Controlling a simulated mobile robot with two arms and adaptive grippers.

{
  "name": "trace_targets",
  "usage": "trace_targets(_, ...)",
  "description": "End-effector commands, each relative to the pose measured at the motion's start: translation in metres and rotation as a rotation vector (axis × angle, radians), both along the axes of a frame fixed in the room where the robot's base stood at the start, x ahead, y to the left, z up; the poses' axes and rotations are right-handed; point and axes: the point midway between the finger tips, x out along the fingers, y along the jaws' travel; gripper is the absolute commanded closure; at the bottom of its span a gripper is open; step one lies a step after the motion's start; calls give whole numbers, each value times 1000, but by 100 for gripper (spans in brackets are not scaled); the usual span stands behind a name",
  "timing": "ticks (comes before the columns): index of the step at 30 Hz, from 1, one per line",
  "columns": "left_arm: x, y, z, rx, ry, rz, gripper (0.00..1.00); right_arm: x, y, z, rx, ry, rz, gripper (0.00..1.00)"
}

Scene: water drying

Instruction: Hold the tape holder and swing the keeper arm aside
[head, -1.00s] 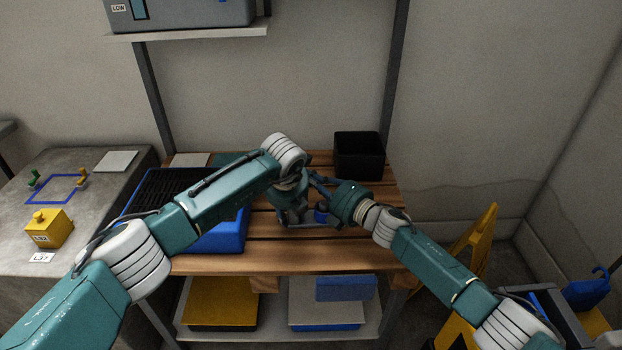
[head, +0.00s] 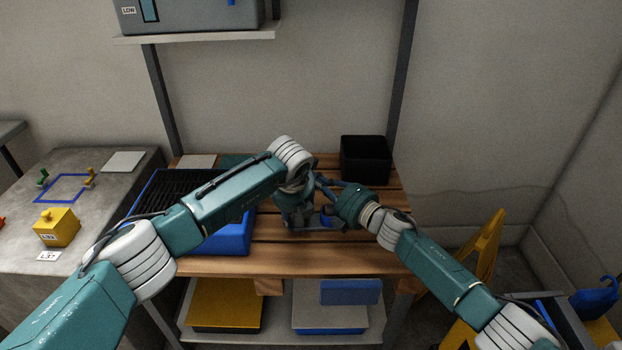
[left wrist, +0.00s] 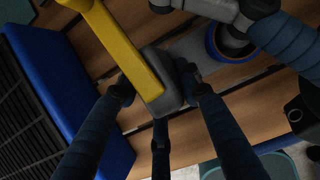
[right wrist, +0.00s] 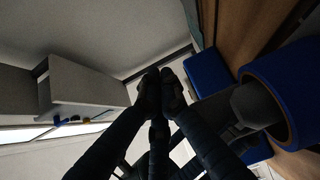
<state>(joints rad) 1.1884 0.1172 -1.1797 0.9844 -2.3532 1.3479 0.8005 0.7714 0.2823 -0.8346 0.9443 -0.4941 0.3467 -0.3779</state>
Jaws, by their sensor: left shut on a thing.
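The tape holder (left wrist: 170,85) is a grey body on the slatted bench, seen in the left wrist view. My left gripper (left wrist: 157,90) is shut on that grey body. A yellow bar (left wrist: 120,45) slants over the body; it may be the keeper arm, but I cannot be sure. A blue tape roll (left wrist: 212,42) stands beside the grip; it also shows in the right wrist view (right wrist: 292,100) around a grey hub. My right gripper (right wrist: 160,85) has its fingers together, with nothing seen between them, near the roll. In the head view my arms hide most of the holder.
A blue tray with a black grate (head: 225,238) stands left of the holder. A black bin (head: 365,160) stands at the bench's back right. A yellow block (head: 57,228) is on the grey side table. The front slats (head: 300,262) are clear.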

Motion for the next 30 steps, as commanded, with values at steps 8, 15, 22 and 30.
trace_targets(8,0,0,1,-1,-1,0,94,8,-53,1,-3,0,-6,100)
trace_targets(15,0,0,1,-1,-1,0,94,12,-86,2,0,0,-2,100)
trace_targets(22,0,0,1,-1,-1,0,94,13,-95,2,1,1,-1,100)
trace_targets(30,0,0,1,-1,-1,0,43,13,-94,2,0,0,-1,100)
